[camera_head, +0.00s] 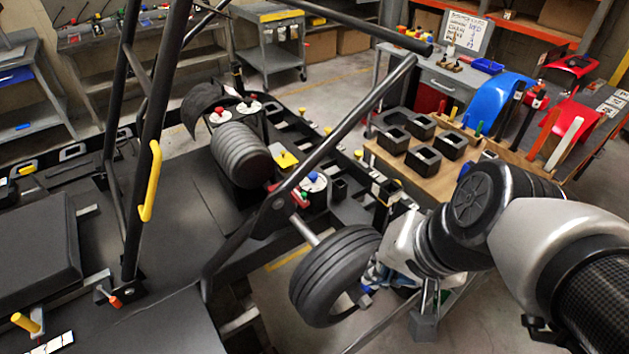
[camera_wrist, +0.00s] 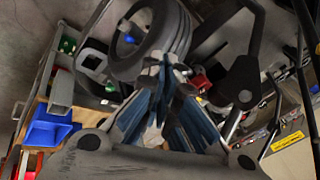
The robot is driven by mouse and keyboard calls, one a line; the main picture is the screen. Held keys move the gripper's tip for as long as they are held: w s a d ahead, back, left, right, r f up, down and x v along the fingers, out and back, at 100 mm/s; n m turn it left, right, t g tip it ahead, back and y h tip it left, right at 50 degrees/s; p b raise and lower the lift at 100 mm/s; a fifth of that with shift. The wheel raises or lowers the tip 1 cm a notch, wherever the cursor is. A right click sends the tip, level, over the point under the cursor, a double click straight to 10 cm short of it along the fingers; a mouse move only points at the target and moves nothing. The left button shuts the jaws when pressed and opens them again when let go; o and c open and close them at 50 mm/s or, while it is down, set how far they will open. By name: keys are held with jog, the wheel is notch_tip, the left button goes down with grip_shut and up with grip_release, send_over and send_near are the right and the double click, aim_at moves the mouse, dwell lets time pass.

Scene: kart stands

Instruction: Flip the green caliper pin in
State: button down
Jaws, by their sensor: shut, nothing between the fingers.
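A small green piece (camera_head: 304,195) shows beside a blue disc (camera_head: 314,182) on the kart, just above the front wheel (camera_head: 325,270) in the head view. I cannot tell whether it is the caliper pin. A red part (camera_head: 283,193) is next to it; a red part also shows in the wrist view (camera_wrist: 201,82). My gripper (camera_wrist: 166,65) has blue fingers, shut and empty, low beside a black tyre (camera_wrist: 150,40). In the head view my gripper (camera_head: 368,290) is just right of the front wheel, partly hidden by it and my wrist.
A wooden-topped table (camera_head: 400,170) with several black square holders stands at the right. A dark diagonal frame bar (camera_head: 330,140) crosses above the kart.

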jog(key=w+a+m+y+p, duration=0.2)
jog(key=w+a+m, duration=0.2)
jog(key=w+m, duration=0.25)
jog(key=w+f+m+p, duration=0.1)
jog(key=w+f+m, duration=0.4)
jog(key=w+m, duration=0.3)
jog(key=w+f+m+t+y+p, duration=0.1)
jog(key=w+f+m+p, duration=0.1)
jog(key=w+f+m, duration=0.2)
jog(key=w+d+m, duration=0.1)
jog(key=w+m, duration=0.2)
jog(key=w, duration=0.1)
jog(key=shift+w+f+m+t, duration=0.3)
jog(key=shift+w+f+m, duration=0.05)
jog(key=shift+f, duration=0.05)
jog(key=shift+a, duration=0.1)
jog(key=x, duration=0.4)
jog(key=w+a+r+b+x, duration=0.1)
jog(key=x, duration=0.3)
jog(key=b+x, duration=0.1)
jog(key=x, duration=0.4)
jog(key=shift+w+a+r, duration=0.2)
jog(key=shift+r, duration=0.1)
